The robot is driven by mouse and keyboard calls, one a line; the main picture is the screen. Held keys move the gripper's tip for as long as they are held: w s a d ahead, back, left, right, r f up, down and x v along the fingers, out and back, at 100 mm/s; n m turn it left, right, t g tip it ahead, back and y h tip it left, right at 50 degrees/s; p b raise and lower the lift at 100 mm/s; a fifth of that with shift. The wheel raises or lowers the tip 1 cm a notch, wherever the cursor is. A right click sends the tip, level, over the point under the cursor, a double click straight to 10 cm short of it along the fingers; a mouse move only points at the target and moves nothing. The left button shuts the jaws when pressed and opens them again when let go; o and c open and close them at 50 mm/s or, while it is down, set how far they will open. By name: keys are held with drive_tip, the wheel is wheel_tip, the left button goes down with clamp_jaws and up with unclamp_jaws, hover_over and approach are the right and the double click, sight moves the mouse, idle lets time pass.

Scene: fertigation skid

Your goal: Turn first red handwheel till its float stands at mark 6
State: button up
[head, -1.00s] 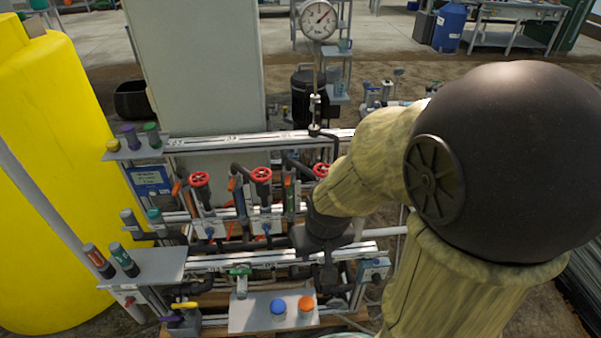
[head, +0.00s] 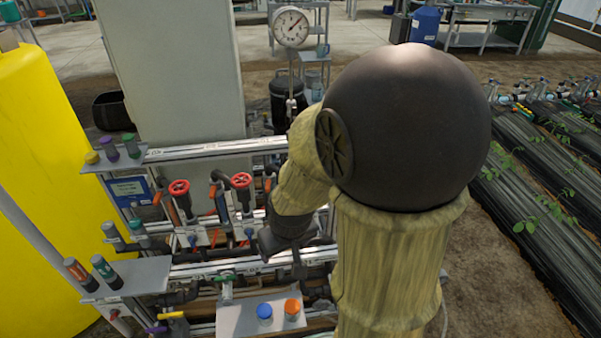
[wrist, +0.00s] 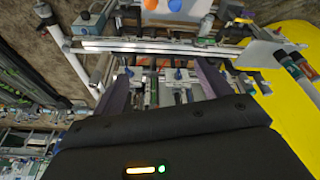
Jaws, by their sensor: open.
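Two red handwheels show in the head view, a left one (head: 179,187) and one to its right (head: 241,180). They sit on top of upright valves in the skid's middle row. Slim upright tubes with orange and blue parts stand beside them; floats and mark numbers are too small to read. My gripper is open in the wrist view (wrist: 163,85), with nothing seen held between its two dark fingers. In the head view my dark wrist is right of and below the second wheel, apart from both wheels. My fingertips are hidden there.
A yellow tank (head: 35,190) stands left of the skid. A shelf with a blue knob (head: 264,311) and an orange knob (head: 292,307) is at the front. A dial gauge (head: 291,27) rises behind. Rails (head: 215,149) and pipes crowd the skid. Planted rows (head: 530,170) lie right.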

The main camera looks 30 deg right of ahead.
drive_tip(key=w+d+f+n+t+y+p, duration=0.1)
drive_tip(key=w+d+f+n+t+p, duration=0.35)
drive_tip(key=w+d, duration=0.8)
drive_tip(key=s+d+m+t+y+p, duration=0.2)
drive_tip(key=s+d+t+p, duration=0.3)
drive_tip(key=t, duration=0.5)
drive_tip(key=shift+d+r+m+p, duration=0.25)
drive_tip(key=shift+d+m+p, duration=0.3)
drive_tip(key=shift+m, duration=0.1)
drive_tip(key=w+a+p, duration=0.1)
drive_tip(key=w, duration=0.4)
drive_tip(key=w+p, duration=0.2)
drive_tip(key=w, duration=0.4)
drive_tip(key=w+a+p, duration=0.1)
drive_tip(key=w, duration=0.5)
drive_tip(key=shift+w+a+p, duration=0.1)
drive_tip(key=shift+a+p, duration=0.2)
drive_tip(key=shift+a, duration=0.05)
